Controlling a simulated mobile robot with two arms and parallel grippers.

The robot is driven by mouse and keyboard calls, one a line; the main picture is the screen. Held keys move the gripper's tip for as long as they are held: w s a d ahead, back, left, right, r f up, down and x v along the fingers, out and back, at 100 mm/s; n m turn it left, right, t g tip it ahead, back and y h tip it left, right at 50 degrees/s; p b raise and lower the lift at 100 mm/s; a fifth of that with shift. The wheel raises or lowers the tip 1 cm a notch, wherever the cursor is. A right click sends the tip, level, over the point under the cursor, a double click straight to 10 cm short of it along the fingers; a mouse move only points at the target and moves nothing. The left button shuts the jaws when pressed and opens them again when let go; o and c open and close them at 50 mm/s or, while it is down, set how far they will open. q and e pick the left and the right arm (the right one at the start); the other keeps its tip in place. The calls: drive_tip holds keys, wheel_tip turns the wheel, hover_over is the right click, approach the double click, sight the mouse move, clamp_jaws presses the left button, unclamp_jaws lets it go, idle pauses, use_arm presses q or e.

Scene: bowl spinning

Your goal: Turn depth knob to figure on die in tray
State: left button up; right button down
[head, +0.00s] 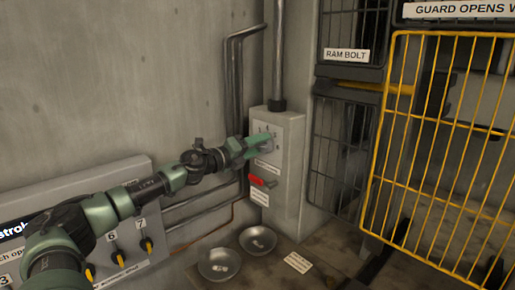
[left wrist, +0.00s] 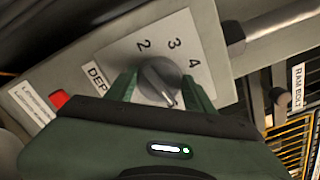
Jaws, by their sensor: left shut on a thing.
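The depth knob (left wrist: 158,76) is a grey round knob on a light plate with figures 2, 3 and 4 showing and a partly hidden label reading "DEP". My left gripper (head: 262,145) reaches the grey wall box, and its green fingers (left wrist: 165,90) are shut on the knob, one on each side. A pale pointer mark on the knob shows toward my gripper's palm in the left wrist view; the figure there is hidden. Two round metal trays (head: 220,264) (head: 258,240) sit below the box. Small pale marks show in them, too small to read. My right gripper is out of view.
A red switch (head: 262,182) is on the box (head: 288,165) below the knob. A yellow mesh guard (head: 440,150) stands open at the right. A panel with numbered knobs (head: 145,244) is at lower left. A small label card (head: 298,262) lies beside the trays.

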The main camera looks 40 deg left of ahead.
use_arm(q)
drive_tip(key=shift+f+m, duration=0.1)
drive_tip(key=shift+m, duration=1)
drive_tip(key=shift+d, duration=0.1)
drive_tip(key=o, duration=1.3)
drive_tip(key=shift+o, duration=0.2)
drive_tip(key=shift+s+a+f+b, duration=0.2)
drive_tip(key=shift+s+b, duration=0.1)
drive_tip(key=shift+b, duration=0.4)
drive_tip(key=s+b, duration=0.7)
drive_tip(key=b, duration=0.7)
drive_tip(key=shift+s+a+r, duration=0.15)
drive_tip(key=shift+a+r, duration=0.05)
drive_tip(key=shift+r, duration=0.05)
